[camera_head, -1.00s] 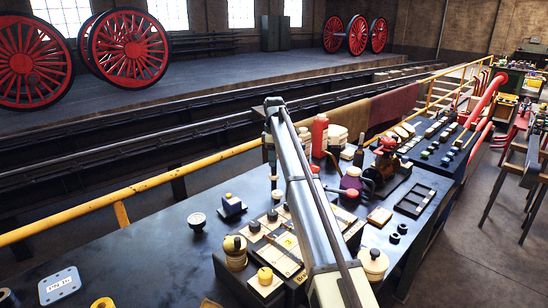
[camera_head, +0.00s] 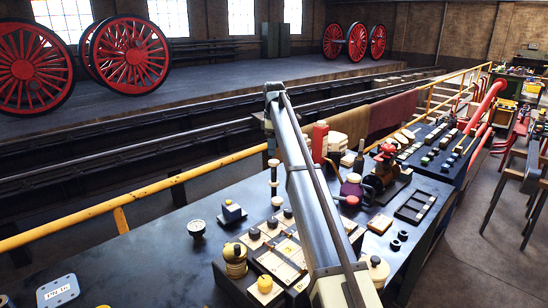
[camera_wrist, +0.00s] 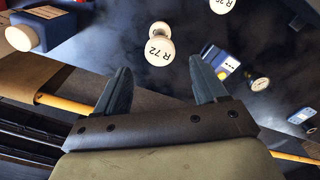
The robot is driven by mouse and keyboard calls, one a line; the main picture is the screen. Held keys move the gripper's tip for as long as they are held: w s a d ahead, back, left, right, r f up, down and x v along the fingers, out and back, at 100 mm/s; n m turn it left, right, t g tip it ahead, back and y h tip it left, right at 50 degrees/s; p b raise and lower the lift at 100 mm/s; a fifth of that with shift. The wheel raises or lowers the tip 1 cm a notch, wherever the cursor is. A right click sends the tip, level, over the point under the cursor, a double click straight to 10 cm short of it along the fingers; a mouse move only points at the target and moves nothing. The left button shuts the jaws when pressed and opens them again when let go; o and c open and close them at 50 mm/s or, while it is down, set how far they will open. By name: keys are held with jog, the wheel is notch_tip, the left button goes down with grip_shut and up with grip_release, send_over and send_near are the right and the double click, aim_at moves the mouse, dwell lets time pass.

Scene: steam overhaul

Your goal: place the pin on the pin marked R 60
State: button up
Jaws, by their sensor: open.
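My gripper (camera_wrist: 163,85) is open and empty in the wrist view, with its dark fingers apart. A pale, spool-like pin with a round top marked R 72 (camera_wrist: 159,50) stands beyond the gap between the fingers, untouched. A second pale round top (camera_wrist: 222,5) is cut off at the upper edge, and its R number is only partly visible. I cannot read R 60 on any pin. In the head view, a tall, pale and dark stack (camera_head: 274,182) stands on the bench just left of my arm. My gripper is not clear there.
A blue block (camera_head: 232,211) and a gauge (camera_head: 197,228) sit on the dark bench, left of the stack. A yellow-cream pot (camera_head: 235,262) and a tray with wooden plates (camera_head: 283,258) are nearer. A yellow rail (camera_head: 160,190) runs behind. The bench's left part is fairly clear.

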jog(key=shift+r, duration=2.2)
